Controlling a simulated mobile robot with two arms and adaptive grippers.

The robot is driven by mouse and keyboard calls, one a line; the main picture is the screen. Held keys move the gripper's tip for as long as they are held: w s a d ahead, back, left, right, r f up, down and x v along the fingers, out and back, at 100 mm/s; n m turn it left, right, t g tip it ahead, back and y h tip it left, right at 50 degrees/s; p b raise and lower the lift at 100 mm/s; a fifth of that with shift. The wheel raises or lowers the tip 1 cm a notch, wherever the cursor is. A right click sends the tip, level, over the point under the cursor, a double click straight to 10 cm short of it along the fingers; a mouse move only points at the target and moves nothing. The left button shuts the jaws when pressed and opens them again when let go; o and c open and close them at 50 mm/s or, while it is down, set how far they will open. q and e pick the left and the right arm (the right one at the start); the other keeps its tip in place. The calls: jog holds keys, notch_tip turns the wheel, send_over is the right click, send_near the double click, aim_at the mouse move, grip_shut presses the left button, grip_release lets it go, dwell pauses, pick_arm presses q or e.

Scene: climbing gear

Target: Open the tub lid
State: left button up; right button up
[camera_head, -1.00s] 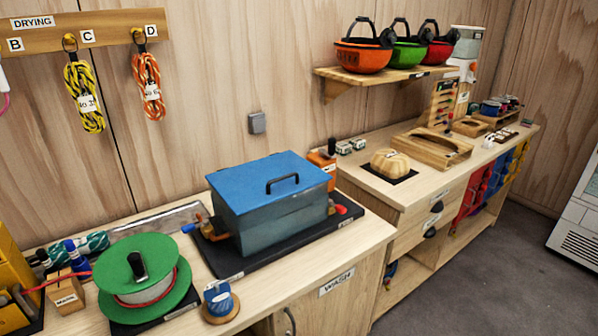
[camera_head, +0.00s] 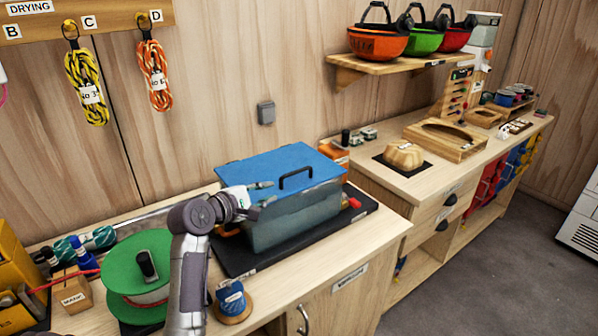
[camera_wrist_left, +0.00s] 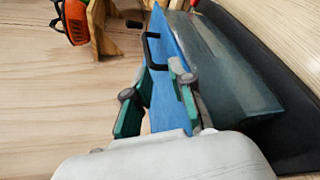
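The tub (camera_head: 290,222) is a grey-teal box on a black mat. Its blue lid (camera_head: 268,162) lies closed on top, with a black bar handle (camera_head: 297,179) near the front edge. My left gripper (camera_head: 266,194) is at the tub's left front corner, left of the handle and apart from it. In the left wrist view, its two green-and-grey fingers (camera_wrist_left: 153,80) are spread with nothing between them; the handle (camera_wrist_left: 149,50) and blue lid (camera_wrist_left: 166,45) show beyond the fingertips. Whether a finger touches the lid, I cannot tell. My right gripper is not in view.
A green rope spool (camera_head: 125,265) and a small blue reel (camera_head: 232,300) stand left of the tub, close to my arm. An orange box (camera_head: 335,155) stands behind the tub. The shelf with helmets (camera_head: 375,66) hangs at upper right. The counter's front right corner is clear.

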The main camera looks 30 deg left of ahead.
aim_at(293, 174)
pick_arm(q)
jog(key=shift+n+t, duration=0.3)
jog(key=shift+n, duration=0.2)
jog(key=x, duration=0.4)
jog(key=r+p+x, duration=0.1)
jog(key=x, duration=0.4)
jog(key=a+p+x, duration=0.1)
jog(key=x, duration=0.3)
jog(key=shift+w+r, duration=0.15)
jog(key=shift+w, duration=0.35)
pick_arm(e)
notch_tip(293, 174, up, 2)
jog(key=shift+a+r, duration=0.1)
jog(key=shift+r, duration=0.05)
pick_arm(q)
grip_shut()
